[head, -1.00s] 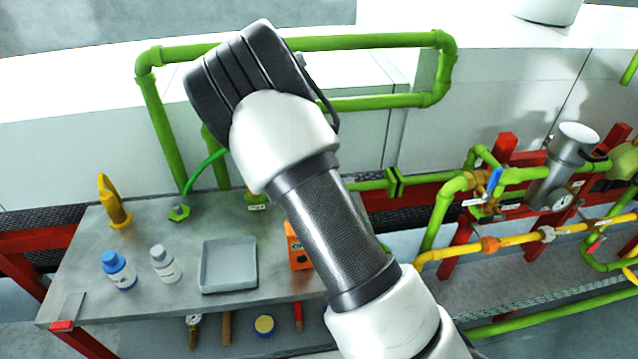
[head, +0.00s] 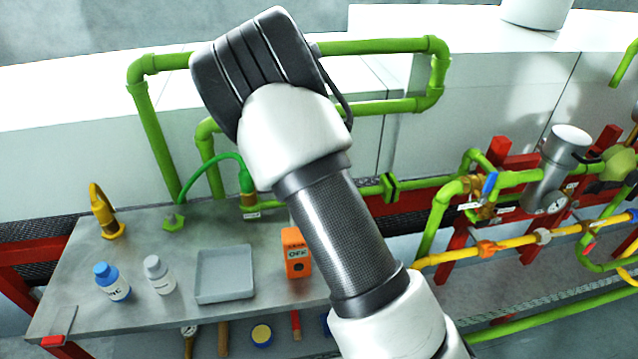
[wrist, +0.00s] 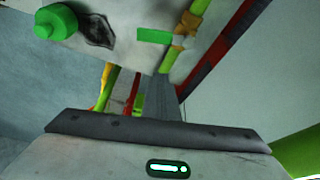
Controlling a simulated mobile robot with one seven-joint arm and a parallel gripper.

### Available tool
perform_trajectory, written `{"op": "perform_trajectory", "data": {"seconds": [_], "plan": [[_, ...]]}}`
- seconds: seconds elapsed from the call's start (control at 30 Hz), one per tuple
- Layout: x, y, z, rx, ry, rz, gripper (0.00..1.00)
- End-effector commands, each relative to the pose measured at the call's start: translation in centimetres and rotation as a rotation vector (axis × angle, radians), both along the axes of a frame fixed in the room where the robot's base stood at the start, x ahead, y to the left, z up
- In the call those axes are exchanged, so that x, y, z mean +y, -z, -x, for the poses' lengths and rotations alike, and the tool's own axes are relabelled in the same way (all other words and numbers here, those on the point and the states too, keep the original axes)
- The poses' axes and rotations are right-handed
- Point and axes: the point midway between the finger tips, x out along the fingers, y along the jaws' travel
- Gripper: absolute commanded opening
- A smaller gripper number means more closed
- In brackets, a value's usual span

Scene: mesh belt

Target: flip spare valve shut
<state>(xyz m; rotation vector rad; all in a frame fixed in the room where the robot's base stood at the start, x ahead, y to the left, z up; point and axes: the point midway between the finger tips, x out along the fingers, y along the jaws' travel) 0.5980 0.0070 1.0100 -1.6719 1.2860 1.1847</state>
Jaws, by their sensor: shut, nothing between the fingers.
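Which valve is the spare one cannot be read from the tags. In the head view, a valve with a blue handle (head: 491,183) sits on the green pipework right of my arm. A red handle (head: 590,247) shows on the pipes further right. In the head view my wrist hides the gripper.
The grey bench (head: 105,270) carries an orange box (head: 296,254), a grey tray (head: 225,275), a blue-capped bottle (head: 112,283), a white bottle (head: 159,275) and a yellow hook-shaped fitting (head: 106,212). A green pipe loop (head: 150,130) rises behind my arm. Red frame beams (head: 455,245) stand right.

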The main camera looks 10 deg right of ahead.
Motion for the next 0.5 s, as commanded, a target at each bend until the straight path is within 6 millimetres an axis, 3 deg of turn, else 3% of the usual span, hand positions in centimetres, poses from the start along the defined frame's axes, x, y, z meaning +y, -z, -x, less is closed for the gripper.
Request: {"op": "perform_trajectory", "data": {"seconds": [0.2, 0.5], "plan": [[1.2, -3.7, 0.3, -0.001, 0.000, 0.001, 0.00], [1.6, -5.0, 0.5, 0.000, 0.002, 0.001, 0.00]]}}
